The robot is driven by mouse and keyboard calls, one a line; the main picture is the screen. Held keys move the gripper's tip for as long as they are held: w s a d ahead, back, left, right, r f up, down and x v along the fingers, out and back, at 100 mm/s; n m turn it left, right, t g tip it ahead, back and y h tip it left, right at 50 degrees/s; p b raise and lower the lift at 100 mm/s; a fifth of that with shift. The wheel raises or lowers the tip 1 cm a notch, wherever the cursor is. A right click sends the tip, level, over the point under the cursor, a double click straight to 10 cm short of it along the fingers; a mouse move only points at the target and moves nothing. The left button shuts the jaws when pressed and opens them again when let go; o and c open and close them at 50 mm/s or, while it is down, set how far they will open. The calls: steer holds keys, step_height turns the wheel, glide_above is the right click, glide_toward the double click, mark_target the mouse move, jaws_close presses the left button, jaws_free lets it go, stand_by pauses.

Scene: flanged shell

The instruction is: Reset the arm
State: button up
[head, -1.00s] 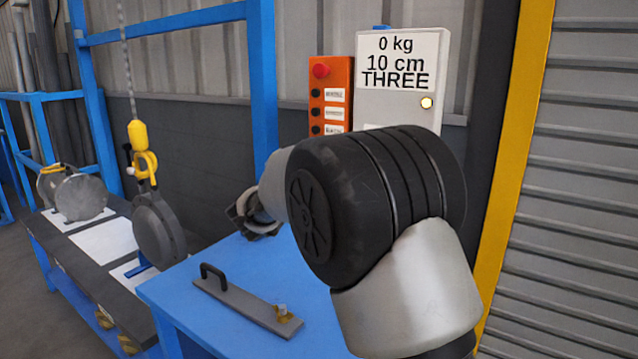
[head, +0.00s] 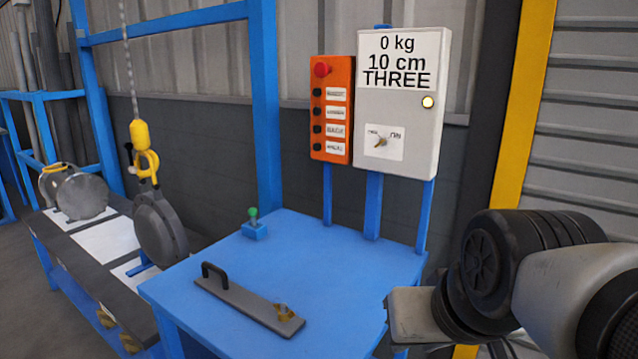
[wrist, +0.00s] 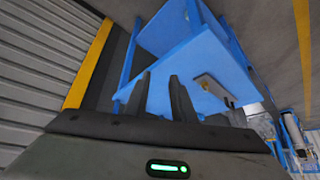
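My arm is folded at the lower right of the head view, beside the blue table (head: 340,262). My gripper (wrist: 159,76) shows in the wrist view as two dark fingers standing apart, with nothing between them. The fingers point toward the blue table, which also shows in the wrist view (wrist: 185,58), and look clear of it. My fingertips cannot be made out in the head view.
A grey bar with a black handle (head: 245,302) and a small green-topped joystick (head: 253,226) are on the table. Behind stand an orange button box (head: 331,110) and a grey cabinet (head: 398,105). A grey disc (head: 160,230) hangs from a yellow hook (head: 145,160) at left.

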step_height(320, 180, up, 23)
steer(key=s+d+p, duration=0.1)
steer(key=s+p, duration=0.2)
steer(key=p, duration=2.1)
steer(key=shift+d+g+p, duration=0.15)
steer(key=shift+g+p, duration=0.2)
steer(key=shift+g, duration=0.05)
